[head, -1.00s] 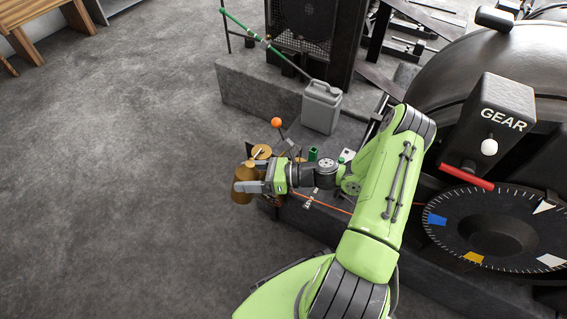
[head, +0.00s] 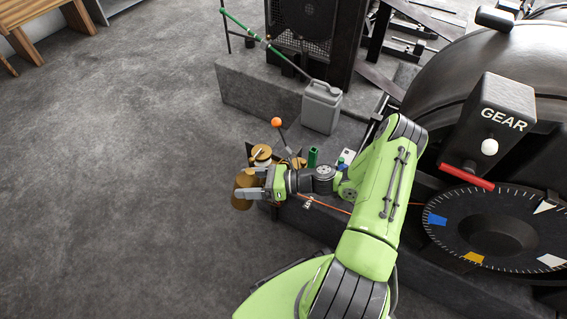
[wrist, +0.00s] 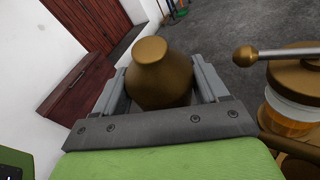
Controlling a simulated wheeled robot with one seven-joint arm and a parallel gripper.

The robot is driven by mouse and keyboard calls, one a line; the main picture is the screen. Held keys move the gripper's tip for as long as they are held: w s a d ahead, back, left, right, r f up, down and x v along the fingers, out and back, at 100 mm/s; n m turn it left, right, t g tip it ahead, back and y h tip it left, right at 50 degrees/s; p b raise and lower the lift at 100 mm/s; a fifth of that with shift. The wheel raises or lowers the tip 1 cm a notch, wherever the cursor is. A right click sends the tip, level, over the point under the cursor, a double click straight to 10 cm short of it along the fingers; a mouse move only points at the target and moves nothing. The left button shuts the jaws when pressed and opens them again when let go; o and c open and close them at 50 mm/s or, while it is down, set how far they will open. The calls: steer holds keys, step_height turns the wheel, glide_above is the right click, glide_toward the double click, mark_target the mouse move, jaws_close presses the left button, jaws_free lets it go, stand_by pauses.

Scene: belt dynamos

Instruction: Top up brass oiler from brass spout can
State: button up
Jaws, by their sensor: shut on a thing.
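The brass spout can (head: 242,201) is held by my gripper (head: 252,193) at the left end of my arm, out over the floor beside the plinth. In the wrist view the can's rounded body (wrist: 158,72) sits between the two grey fingers, which are shut on it. Its spout cannot be made out clearly. The brass oiler (head: 261,153) stands just behind the gripper in the head view. In the wrist view the oiler (wrist: 292,120) is at the right edge, with a brass cap, a lever with a ball end and amber oil in clear glass. The can and oiler are apart.
An orange-knobbed lever (head: 276,122) and a green cup-like part (head: 313,156) stand close to my wrist. A grey jerrycan (head: 321,107) is on the plinth behind. The GEAR box (head: 495,105) and dial (head: 490,235) are right.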

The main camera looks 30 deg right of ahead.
steer(key=shift+a+f, duration=0.2)
steer(key=shift+f, duration=1.15)
steer(key=shift+f, duration=0.2)
steer(key=shift+r+y, duration=0.15)
steer(key=shift+y, duration=0.15)
stand_by(0.9)
steer(key=shift+r, duration=0.35)
steer(key=shift+r+m+y, duration=0.2)
steer(key=shift+m+y, duration=0.1)
steer(key=shift+y, duration=0.1)
stand_by(1.2)
steer(key=shift+r, duration=0.3)
steer(key=shift+r, duration=0.1)
stand_by(1.4)
steer(key=shift+d+r+m+t+y, duration=0.1)
steer(key=shift+r+m+t+y, duration=0.2)
steer(key=shift+r+m, duration=0.1)
stand_by(1.1)
